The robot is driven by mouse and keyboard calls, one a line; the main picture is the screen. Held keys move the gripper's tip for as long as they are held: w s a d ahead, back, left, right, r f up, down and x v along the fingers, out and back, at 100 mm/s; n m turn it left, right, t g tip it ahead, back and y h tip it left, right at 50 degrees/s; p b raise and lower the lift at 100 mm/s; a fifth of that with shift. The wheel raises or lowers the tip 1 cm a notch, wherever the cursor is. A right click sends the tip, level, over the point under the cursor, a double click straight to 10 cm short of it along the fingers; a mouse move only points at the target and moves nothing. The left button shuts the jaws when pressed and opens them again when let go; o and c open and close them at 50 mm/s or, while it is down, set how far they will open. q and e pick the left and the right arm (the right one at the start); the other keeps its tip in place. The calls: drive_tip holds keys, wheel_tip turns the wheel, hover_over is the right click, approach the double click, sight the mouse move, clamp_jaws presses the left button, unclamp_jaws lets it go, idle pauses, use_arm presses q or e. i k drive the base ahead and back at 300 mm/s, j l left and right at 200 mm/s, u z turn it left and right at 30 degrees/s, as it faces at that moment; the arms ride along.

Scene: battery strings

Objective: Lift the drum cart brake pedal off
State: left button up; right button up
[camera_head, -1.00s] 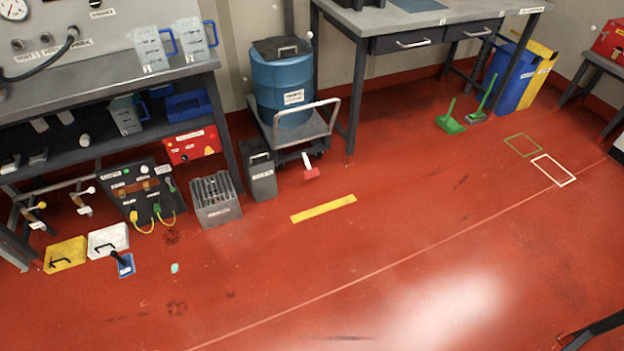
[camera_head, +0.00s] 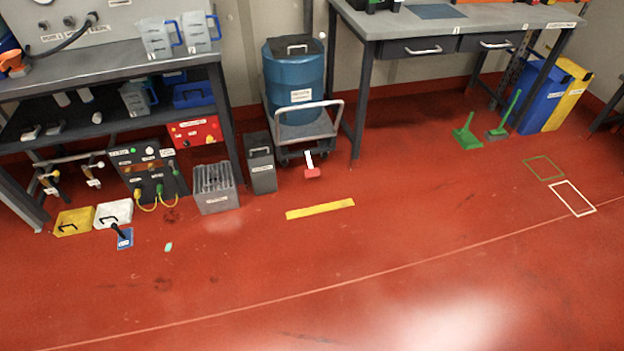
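The drum cart (camera_head: 318,127) stands against the back wall between the two benches and carries a blue drum (camera_head: 294,78) with a dark lid. Its red brake pedal (camera_head: 312,172) hangs at the front, low near the floor, on a white stem. I cannot tell whether the pedal touches the floor. Neither of my grippers is in view.
A yellow floor strip (camera_head: 320,209) lies in front of the cart. A grey bin (camera_head: 261,165) and a grey slotted box (camera_head: 214,190) stand to its left. The right bench (camera_head: 455,22) has a leg close to the cart. The red floor ahead is clear.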

sight(311, 172)
drive_tip(key=i+l+u, duration=0.7)
drive_tip(key=l+u, duration=0.25)
drive_tip(key=j, duration=0.1)
